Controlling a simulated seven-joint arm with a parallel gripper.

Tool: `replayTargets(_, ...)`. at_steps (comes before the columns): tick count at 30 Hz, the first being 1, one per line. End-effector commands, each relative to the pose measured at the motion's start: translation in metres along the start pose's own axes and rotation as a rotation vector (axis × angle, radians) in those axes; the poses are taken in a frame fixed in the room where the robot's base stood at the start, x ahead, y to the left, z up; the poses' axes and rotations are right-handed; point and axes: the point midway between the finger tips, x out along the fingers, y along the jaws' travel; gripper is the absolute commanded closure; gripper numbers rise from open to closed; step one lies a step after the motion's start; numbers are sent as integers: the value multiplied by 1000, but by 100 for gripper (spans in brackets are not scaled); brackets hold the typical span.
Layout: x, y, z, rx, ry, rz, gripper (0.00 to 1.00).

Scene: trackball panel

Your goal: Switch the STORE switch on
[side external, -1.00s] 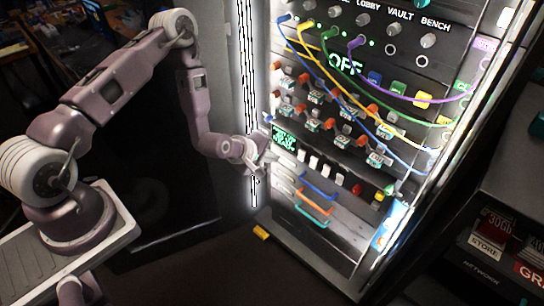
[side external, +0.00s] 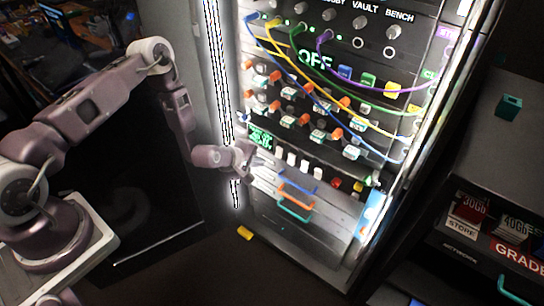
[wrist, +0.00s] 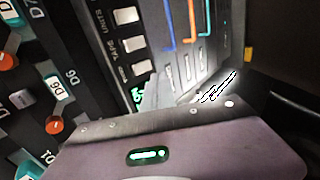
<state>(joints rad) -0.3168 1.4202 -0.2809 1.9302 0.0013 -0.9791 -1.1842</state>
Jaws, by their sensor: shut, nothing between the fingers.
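The tall panel carries a row of white switches (side external: 291,158) below the small green display (side external: 261,138). In the wrist view, white switches (wrist: 133,43) stand in a line beside the words TAPE UNITS. I cannot read a STORE label on any switch, so I cannot tell which one it is. My gripper (side external: 248,160) is shut and empty, at the panel's left edge, just left of the white switches and close to the display. In the wrist view its body fills the bottom, and its fingertips are hard to make out.
Colored cables (side external: 330,85) hang across the upper panel above rows of orange-and-white controls. Blue, orange and teal handles (side external: 296,188) sit below the white switches. A yellow block (side external: 245,233) lies on the floor.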

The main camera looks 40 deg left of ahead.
Motion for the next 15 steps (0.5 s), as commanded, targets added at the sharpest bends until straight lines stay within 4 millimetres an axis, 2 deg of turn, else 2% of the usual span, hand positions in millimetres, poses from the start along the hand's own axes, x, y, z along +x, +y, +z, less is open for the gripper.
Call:
replayTargets(6,48,0,0,0,0,1,100)
replayTargets(9,61,12,0,1,0,4,100)
replayTargets(15,76,22,0,1,0,0,100)
